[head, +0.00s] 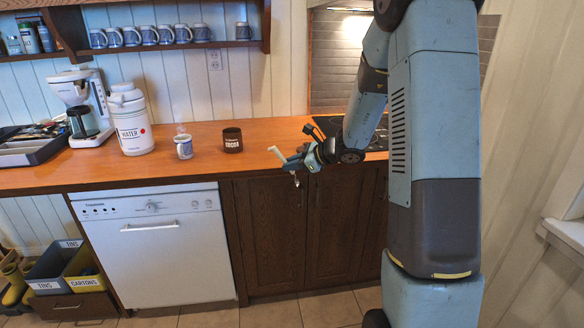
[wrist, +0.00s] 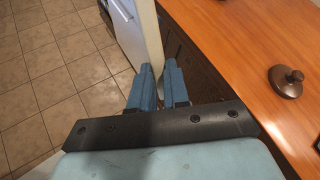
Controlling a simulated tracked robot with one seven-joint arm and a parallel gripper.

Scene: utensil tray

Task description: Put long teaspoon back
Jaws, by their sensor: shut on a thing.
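In the wrist view the two blue fingers (wrist: 158,82) close around the same pale piece (wrist: 150,35).
A brown lid (wrist: 287,82) lies on the counter (wrist: 225,40). The front strip of counter is clear.

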